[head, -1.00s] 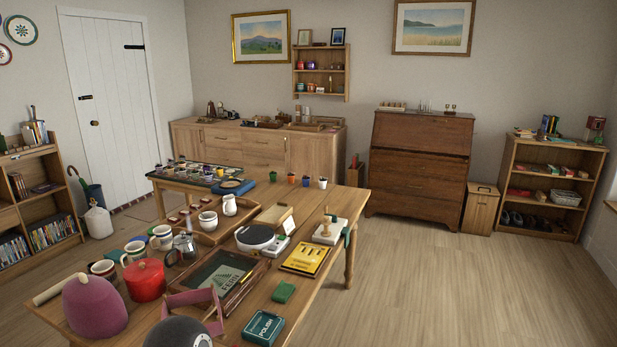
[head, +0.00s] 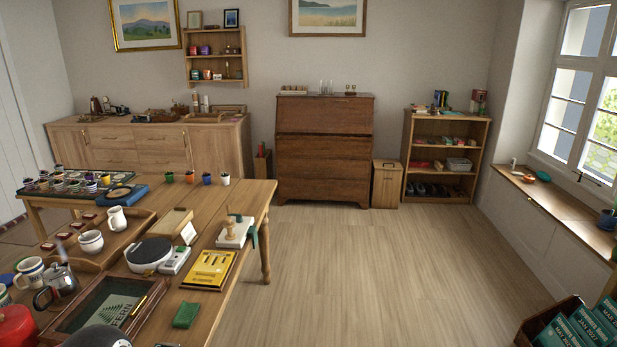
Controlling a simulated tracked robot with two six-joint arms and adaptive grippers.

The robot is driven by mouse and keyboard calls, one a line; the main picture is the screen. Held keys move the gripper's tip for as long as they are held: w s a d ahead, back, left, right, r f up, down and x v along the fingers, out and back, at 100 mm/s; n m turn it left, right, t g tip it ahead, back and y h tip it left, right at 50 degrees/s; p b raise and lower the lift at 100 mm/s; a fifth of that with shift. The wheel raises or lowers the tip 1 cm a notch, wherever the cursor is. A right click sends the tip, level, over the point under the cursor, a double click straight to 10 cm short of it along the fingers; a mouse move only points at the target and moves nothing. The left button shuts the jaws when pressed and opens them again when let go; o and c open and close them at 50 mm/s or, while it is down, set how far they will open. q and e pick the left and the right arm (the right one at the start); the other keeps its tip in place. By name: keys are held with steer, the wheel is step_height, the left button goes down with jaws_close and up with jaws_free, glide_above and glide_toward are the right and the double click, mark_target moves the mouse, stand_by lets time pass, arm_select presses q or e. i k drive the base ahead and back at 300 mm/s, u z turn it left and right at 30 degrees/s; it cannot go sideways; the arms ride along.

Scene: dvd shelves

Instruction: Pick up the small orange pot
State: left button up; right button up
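The small orange pot (head: 189,177) stands upright near the far edge of the wooden table, in a short row of small pots. A green pot (head: 169,177) is to its left, and a blue pot (head: 206,179) and a white pot (head: 225,179) are to its right. Small plants or contents seem to show at their tops. The pots stand apart from one another. Neither of my grippers shows in the head view.
The table (head: 255,200) is crowded with a tray of pots, a white jug (head: 117,218), a yellow box (head: 210,268) and a framed tray. A wooden sideboard (head: 220,150) stands behind. Open floor (head: 340,280) lies right of the table. A crate of magazines (head: 540,325) is at lower right.

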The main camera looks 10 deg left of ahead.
mark_target(190, 176)
steer(key=u, duration=0.05)
steer(key=i, duration=7.15)
steer(key=u, duration=1.55)
steer(key=i, duration=0.4)
steer(key=u, duration=0.05)
